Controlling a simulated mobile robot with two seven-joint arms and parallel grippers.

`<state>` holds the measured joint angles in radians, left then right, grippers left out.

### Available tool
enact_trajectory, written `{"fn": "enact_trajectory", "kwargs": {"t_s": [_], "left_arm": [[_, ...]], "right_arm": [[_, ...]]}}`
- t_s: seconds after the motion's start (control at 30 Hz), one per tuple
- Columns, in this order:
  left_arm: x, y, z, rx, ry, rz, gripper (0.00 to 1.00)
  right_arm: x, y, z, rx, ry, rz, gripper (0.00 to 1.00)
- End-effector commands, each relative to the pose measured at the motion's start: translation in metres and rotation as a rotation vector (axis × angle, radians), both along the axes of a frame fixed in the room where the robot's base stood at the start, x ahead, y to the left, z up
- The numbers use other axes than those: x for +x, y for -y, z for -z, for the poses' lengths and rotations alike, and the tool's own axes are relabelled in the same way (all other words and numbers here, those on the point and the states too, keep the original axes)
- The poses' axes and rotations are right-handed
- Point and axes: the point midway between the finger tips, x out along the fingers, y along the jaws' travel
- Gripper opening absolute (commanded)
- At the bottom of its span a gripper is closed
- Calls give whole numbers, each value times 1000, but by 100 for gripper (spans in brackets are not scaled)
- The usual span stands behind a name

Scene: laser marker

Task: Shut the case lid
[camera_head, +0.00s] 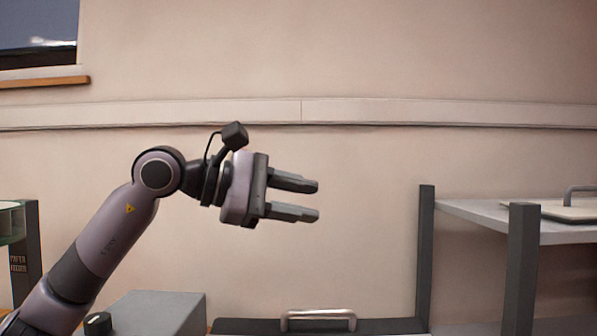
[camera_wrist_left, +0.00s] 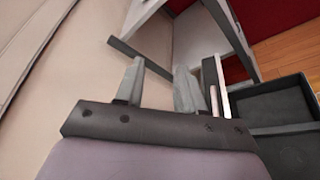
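A dark panel with a metal handle (camera_head: 318,318) shows at the bottom edge of the head view, mostly cut off; it looks like part of the case. In the left wrist view a dark open-topped box (camera_wrist_left: 285,108) lies at the right, with another dark part below it; I cannot tell for sure that this is the case and its lid. My left gripper (camera_head: 316,200) is raised above the panel, pointing right. Its fingers are apart with nothing between them, as the left wrist view (camera_wrist_left: 160,72) also shows. My right gripper is not in view.
A shelf with dark posts (camera_head: 425,255) stands at the right, with a pale flat item with a grey handle (camera_head: 560,212) on it. A grey box (camera_head: 155,315) is at the lower left. A paper feeder (camera_head: 22,250) stands at the far left. The wall is behind.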

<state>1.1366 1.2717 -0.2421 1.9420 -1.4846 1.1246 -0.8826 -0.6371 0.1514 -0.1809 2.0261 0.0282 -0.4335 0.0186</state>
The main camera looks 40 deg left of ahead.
Motion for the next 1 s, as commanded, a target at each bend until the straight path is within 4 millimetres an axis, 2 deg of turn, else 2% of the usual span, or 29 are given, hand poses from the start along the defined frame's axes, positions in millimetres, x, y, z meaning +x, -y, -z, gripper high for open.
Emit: {"fn": "enact_trajectory", "kwargs": {"t_s": [0.03,0.1,0.43,0.47,0.5,0.57,0.67,0.77,0.83,1.0], "left_arm": [[0,0,-8,-2,2,1,38],[0,0,-10,-1,-1,0,38],[0,0,-11,0,-1,-1,38],[0,0,-11,0,-1,-1,32],[0,0,-11,0,-1,-1,19],[0,0,-11,0,0,-1,0],[1,-3,-10,-9,-15,-8,0],[6,-17,1,-61,-93,-47,0],[11,-36,16,-133,-197,-102,0],[15,-98,62,-385,-528,-317,0]], "right_arm": [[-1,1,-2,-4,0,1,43],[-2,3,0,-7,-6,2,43],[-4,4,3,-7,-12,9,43],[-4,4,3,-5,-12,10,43],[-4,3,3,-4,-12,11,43],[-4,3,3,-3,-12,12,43],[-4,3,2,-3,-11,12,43],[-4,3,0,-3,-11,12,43],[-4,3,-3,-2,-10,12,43],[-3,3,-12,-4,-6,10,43]]}}
